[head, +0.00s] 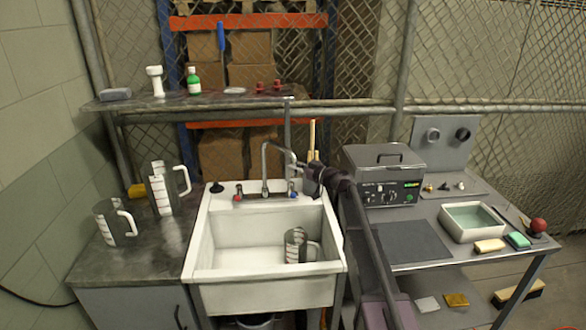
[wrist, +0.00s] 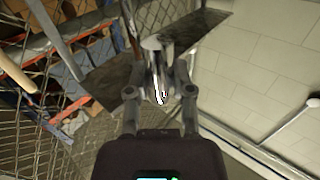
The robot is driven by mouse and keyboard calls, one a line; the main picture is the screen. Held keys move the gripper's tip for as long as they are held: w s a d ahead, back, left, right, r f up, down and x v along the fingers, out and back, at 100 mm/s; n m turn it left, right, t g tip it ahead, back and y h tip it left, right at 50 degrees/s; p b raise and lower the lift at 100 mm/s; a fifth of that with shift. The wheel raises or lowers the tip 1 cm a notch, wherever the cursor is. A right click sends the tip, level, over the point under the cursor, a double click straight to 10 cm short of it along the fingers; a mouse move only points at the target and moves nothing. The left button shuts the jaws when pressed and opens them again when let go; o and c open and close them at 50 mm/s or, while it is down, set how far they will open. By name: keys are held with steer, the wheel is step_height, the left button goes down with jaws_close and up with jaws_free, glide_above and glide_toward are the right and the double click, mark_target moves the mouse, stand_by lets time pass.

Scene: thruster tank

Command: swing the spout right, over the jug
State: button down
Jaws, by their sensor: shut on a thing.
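The metal spout (head: 279,147) rises from the tap body at the back of the white sink (head: 215,265) and arches to the right. My gripper (head: 303,169) is at the spout's outer end. In the wrist view the fingers (wrist: 159,85) are closed on a shiny metal piece, which fits the spout; its tip is partly hidden between them. The grey jug (head: 293,244) with a white measuring scale stands upright inside the sink, at the right side of the basin. The gripper and spout end are above and behind the jug; I cannot tell exact alignment.
Two larger measuring jugs, one behind (head: 160,190) and one in front (head: 113,223), stand on the left counter. Tap handles, red (head: 237,197) and blue (head: 292,194), flank the spout base. A heated bath (head: 384,175) stands close right. A shelf (head: 135,103) runs above the sink.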

steer(key=shift+w, duration=0.1)
steer(key=shift+c, duration=2.4)
jaws_free()
steer(key=shift+a, duration=0.1)
steer(key=v, duration=1.2)
